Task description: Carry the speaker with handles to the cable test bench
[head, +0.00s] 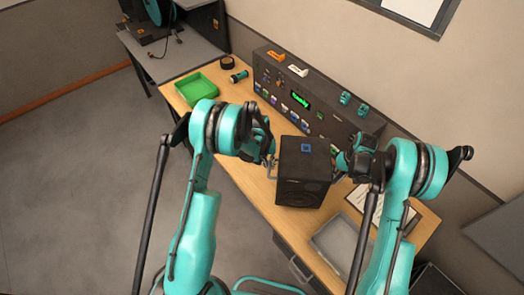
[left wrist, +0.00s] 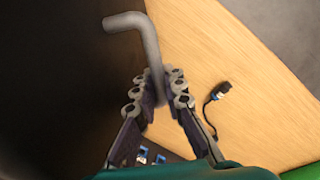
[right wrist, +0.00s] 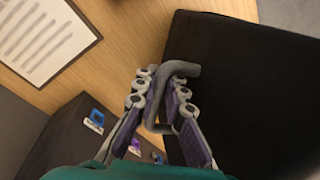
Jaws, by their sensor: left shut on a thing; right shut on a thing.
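The speaker (head: 303,172) is a black box with a blue square mark on top and grey bar handles on its sides. It is between my two grippers at the wooden desk; I cannot tell whether it touches the top. My left gripper (head: 268,158) is shut on its left handle, a bent grey bar seen in the left wrist view (left wrist: 150,45). My right gripper (head: 343,164) is shut on the other handle, seen in the right wrist view (right wrist: 160,85). The speaker's dark side fills much of both wrist views. I cannot tell which surface is the cable test bench.
A control panel (head: 300,100) with faders and a green display stands along the desk's back. A green tray (head: 196,89) is at the desk's far left, a grey tray (head: 338,240) at the near right. A grey table (head: 180,52) with a cable stands beyond. Grey floor lies left.

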